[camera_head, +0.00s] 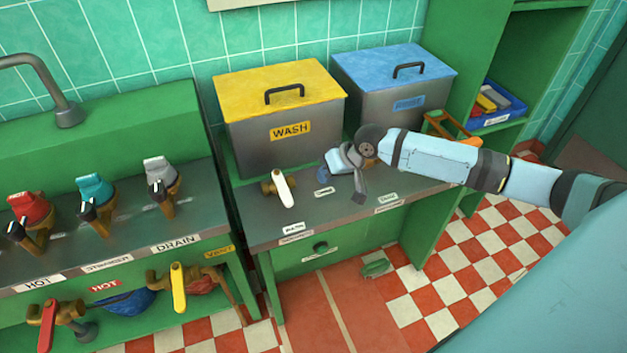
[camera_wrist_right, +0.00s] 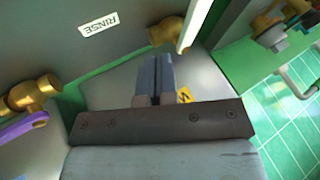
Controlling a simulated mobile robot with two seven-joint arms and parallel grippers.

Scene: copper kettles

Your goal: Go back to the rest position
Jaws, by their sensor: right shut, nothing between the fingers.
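My right arm reaches in from the right in the head view, and its gripper (camera_head: 350,166) hangs over the metal counter (camera_head: 262,228) in front of the wash and rinse boxes. In the right wrist view the two grey fingers of the right gripper (camera_wrist_right: 155,76) lie together, with nothing between them. A brass tap with a white lever (camera_wrist_right: 188,27) is just beyond the fingertips there; I cannot tell whether they touch. My left gripper is in neither view.
The yellow-lidded WASH box (camera_head: 240,135) and blue-lidded box (camera_head: 357,88) stand behind the gripper. A white-lever tap (camera_head: 284,187) sticks out left of it. A sink unit with coloured taps (camera_head: 30,208) is at the left. Checkered floor (camera_head: 440,290) is largely open at the lower right.

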